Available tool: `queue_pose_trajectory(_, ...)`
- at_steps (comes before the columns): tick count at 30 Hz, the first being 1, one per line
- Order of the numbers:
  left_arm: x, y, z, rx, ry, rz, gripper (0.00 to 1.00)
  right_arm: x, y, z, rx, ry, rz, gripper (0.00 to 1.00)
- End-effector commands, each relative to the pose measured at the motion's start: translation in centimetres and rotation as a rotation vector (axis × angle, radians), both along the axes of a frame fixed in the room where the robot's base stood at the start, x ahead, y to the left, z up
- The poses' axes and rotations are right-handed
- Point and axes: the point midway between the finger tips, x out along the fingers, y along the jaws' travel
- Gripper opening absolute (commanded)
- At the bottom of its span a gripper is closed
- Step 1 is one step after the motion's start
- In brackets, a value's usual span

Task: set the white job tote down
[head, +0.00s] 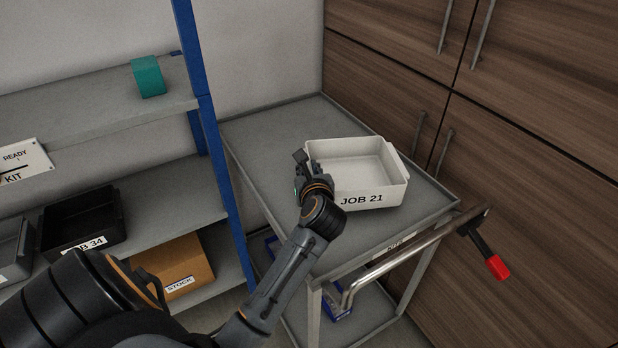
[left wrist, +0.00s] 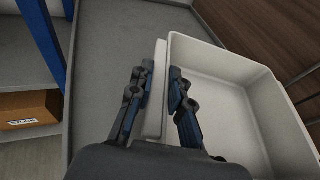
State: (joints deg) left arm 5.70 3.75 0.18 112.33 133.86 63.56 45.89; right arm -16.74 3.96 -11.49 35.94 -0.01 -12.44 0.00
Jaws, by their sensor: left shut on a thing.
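The white job tote (head: 386,187), labelled JOB 21, is on or just above the grey top of a cart (head: 262,133); I cannot tell whether it touches. It looks level and empty. My left gripper (head: 303,170) is at the tote's left side. In the left wrist view the fingers of my left gripper (left wrist: 158,90) straddle the tote's near rim and handle lip (left wrist: 160,62), one finger outside and one inside, shut on it. My right gripper is not in view.
Shelving with a blue post (head: 213,140) stands left of the cart, holding a black JOB 34 tote (head: 85,215), a STOCK carton (head: 185,262) and a teal item (head: 148,77). Brown cabinets (head: 540,130) stand behind right. A cart handle (head: 405,255) and red-tipped lever (head: 496,267) stick out in front.

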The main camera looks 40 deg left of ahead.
Motion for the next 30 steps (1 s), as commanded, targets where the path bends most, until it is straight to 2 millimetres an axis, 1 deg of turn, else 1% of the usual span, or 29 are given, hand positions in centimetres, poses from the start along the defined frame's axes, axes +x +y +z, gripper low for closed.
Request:
queue_pose_trajectory(3, 0.7, 0.3, -1.0, 0.003, 0.001, -0.001, 0.00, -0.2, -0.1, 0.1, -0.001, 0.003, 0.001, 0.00)
queue_pose_trajectory(6, 0.5, 0.2, -2.5, 0.003, 0.005, -0.003, 0.00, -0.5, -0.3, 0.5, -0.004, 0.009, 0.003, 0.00)
queue_pose_trajectory(9, 0.6, 0.2, -3.4, 0.003, 0.000, -0.002, 0.00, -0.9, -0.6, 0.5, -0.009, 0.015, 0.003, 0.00)
queue_pose_trajectory(17, 0.6, 0.2, -3.7, 0.000, -0.003, -0.001, 0.00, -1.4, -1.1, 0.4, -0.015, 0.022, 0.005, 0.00)
queue_pose_trajectory(18, 0.5, 0.2, -3.8, 0.000, 0.000, -0.001, 0.24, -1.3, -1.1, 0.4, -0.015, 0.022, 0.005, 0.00)
queue_pose_trajectory(20, 0.5, 0.2, -3.8, 0.000, 0.000, -0.001, 0.37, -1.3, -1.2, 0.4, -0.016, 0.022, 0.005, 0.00)
queue_pose_trajectory(21, 0.5, 0.2, -3.8, 0.000, 0.000, -0.001, 0.41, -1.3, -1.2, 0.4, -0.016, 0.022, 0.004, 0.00)
queue_pose_trajectory(30, 0.5, 0.1, -3.7, -0.001, 0.000, -0.001, 0.41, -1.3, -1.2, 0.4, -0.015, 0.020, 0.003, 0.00)
